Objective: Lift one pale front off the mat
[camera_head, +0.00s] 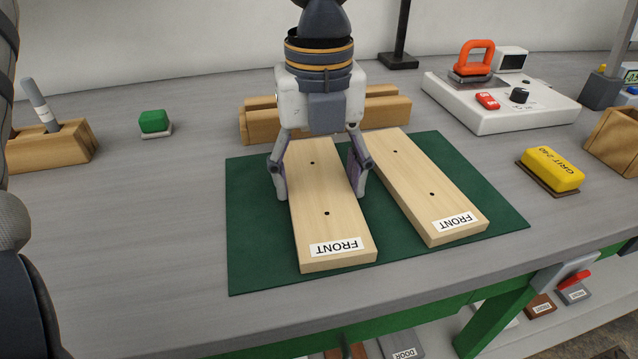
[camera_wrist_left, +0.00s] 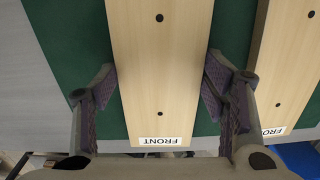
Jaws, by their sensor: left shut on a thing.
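Two pale wooden fronts lie side by side over the green mat (camera_head: 262,255). Each has dark holes and a white FRONT label at its near end. My left gripper (camera_head: 322,190) comes down over the left front (camera_head: 322,228) and is shut on its two long sides. In the left wrist view the purple pads of the gripper (camera_wrist_left: 160,100) stand on either side of the left front (camera_wrist_left: 160,65). I see no clear gap under this front. The right front (camera_head: 425,190) lies beside it, untouched, and shows partly in the left wrist view (camera_wrist_left: 288,60). My right gripper is out of view.
A wooden rack (camera_head: 262,122) stands behind the fronts. A white panel with an orange handle (camera_head: 500,105) is at the back right, and a yellow GRIT 240 block (camera_head: 552,170) at the right.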

